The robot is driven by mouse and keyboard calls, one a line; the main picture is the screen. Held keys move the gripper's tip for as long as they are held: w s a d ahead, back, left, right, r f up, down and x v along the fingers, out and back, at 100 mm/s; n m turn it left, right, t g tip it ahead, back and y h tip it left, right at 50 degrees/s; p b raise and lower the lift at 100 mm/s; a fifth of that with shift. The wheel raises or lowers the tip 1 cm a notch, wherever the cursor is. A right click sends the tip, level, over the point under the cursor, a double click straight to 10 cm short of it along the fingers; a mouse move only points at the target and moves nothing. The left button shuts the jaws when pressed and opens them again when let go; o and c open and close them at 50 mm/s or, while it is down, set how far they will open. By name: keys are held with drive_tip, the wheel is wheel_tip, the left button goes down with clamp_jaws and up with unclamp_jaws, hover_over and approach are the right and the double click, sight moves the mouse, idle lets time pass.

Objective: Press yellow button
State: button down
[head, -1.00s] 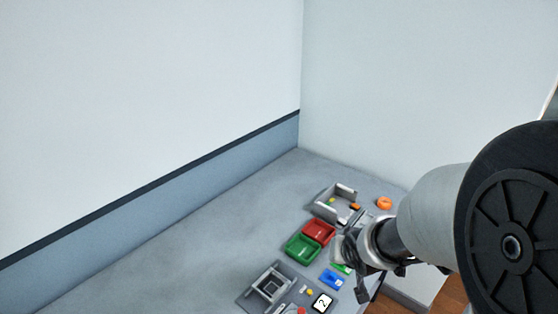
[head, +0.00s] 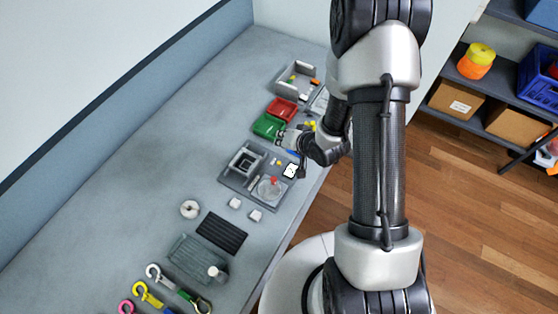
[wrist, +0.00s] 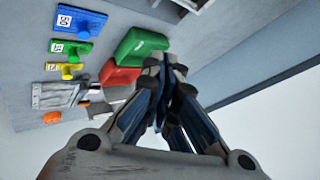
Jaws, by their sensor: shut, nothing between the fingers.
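A small red knob (head: 273,180) is nearby on the same panel. My gripper (head: 281,136) is beside the green bin, beyond the yellow spot and apart from it. In the wrist view my gripper (wrist: 168,62) is shut and empty, with its fingertips by the green bin. The yellow button is not seen in the wrist view.
Green (head: 268,126) and red (head: 282,110) bins stand near my gripper. Blue (wrist: 79,22), green (wrist: 70,47) and yellow (wrist: 65,67) handled pieces show in the wrist view. A grey tray (head: 284,85) is farther back. The bench's left side is clear.

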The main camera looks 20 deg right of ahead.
wheel_tip(320, 180, down, 9)
drive_tip(key=b, duration=0.7)
idle(1.4)
drive_tip(key=shift+f+b, duration=0.35)
drive_tip(key=shift+b, duration=0.1)
drive_tip(key=shift+f+b, duration=0.35)
drive_tip(key=shift+f, duration=0.05)
idle(0.4)
idle(0.3)
drive_tip(key=shift+r+p, duration=0.65)
drive_tip(key=shift+r, duration=0.2)
drive_tip(key=shift+r+p, duration=2)
drive_tip(key=shift+r, duration=0.5)
